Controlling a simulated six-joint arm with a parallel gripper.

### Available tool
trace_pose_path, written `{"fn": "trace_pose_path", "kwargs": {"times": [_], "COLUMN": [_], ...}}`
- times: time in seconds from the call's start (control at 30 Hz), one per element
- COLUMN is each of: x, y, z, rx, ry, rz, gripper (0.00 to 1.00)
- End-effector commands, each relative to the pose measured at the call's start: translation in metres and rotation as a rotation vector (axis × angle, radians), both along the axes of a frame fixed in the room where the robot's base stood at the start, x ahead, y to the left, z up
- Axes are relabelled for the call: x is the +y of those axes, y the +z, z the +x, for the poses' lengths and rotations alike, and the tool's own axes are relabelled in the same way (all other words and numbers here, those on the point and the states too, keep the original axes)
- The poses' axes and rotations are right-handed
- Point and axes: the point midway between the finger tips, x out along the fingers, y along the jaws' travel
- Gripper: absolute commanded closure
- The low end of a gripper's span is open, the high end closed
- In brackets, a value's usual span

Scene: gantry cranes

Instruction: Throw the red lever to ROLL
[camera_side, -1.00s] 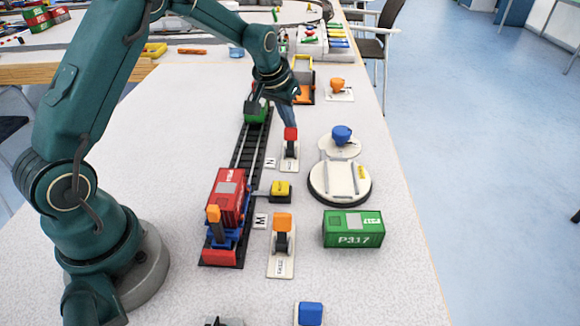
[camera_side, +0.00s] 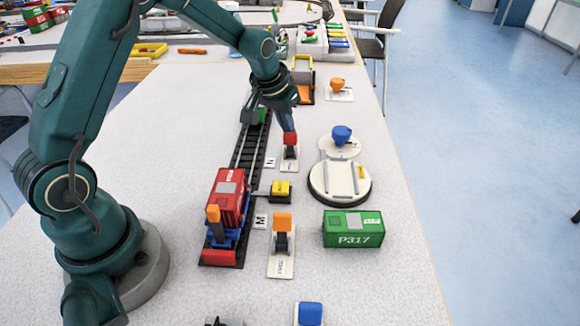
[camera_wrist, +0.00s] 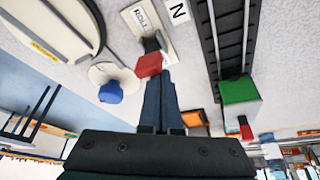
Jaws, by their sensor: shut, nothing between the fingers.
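The red lever (camera_side: 290,139) stands on a small cream plate (camera_side: 289,164) right of the track. In the wrist view its red head (camera_wrist: 149,65) sits at the top of a dark stem, and its plate (camera_wrist: 143,22) reads ROLL at the end away from my gripper. My gripper (camera_side: 289,128) is shut and empty, pointing down at the red head from its far side. In the wrist view the fingertips (camera_wrist: 156,75) reach the head's edge. I cannot tell whether they touch it.
A dark track (camera_side: 247,150) with a red container (camera_side: 228,195) runs left of the lever. A round turntable (camera_side: 340,181) with a blue knob (camera_side: 341,135) stands to the right. An orange lever (camera_side: 283,223), a yellow block (camera_side: 281,188) and a green container (camera_side: 353,229) are nearer.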

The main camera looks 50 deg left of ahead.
Motion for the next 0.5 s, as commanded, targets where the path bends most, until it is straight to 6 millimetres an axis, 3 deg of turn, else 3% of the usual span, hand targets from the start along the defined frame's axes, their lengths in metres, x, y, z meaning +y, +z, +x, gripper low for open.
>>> {"fn": "trace_pose_path", "kwargs": {"times": [0.5], "x": [0.0056], "y": [0.0002], "z": [0.0057], "rx": [-0.002], "ry": [0.002], "rz": [0.000], "gripper": [1.00]}}
